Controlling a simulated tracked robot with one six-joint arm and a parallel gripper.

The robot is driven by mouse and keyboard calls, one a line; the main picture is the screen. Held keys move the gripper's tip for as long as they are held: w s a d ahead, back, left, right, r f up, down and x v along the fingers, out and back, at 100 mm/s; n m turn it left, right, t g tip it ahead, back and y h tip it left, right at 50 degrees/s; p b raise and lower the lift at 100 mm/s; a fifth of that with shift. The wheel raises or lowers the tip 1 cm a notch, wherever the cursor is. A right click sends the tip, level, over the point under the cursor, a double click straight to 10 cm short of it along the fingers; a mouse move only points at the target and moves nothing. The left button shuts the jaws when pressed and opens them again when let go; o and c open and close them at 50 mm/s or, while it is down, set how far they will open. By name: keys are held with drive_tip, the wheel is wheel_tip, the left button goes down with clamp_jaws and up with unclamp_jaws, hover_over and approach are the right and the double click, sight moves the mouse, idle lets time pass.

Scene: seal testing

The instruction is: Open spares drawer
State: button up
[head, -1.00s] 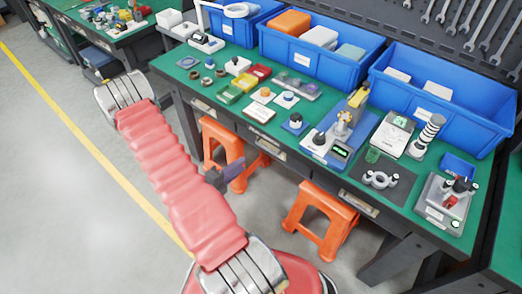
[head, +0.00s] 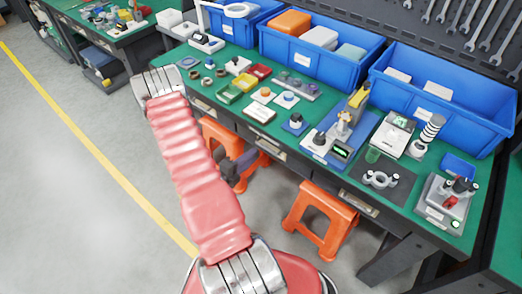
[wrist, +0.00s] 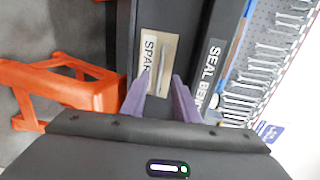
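The spares drawer front (wrist: 185,40) shows in the wrist view as a dark panel. Its beige plate (wrist: 171,43) reads "SPAR", the rest of the word hidden, and carries a slim metal handle (wrist: 162,75). My gripper (wrist: 161,80) is open, its two purple fingers apart and pointing at the plate. The handle shows between the fingertips; I cannot tell whether they touch it. In the head view my gripper (head: 240,163) is small and dark, just in front of the middle drawer (head: 270,148) under the bench. That drawer looks shut.
The green bench (head: 225,112) carries small parts, test devices and blue bins (head: 440,100). One orange stool (head: 320,220) stands to the right of my gripper and another (head: 222,140) stands just behind it. The floor at left is clear.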

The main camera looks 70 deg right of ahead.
drive_tip(key=x, duration=0.7)
drive_tip(key=shift+s, duration=0.1)
drive_tip(key=shift+c, duration=0.5)
clamp_jaws()
drive_tip(key=shift+f, duration=0.1)
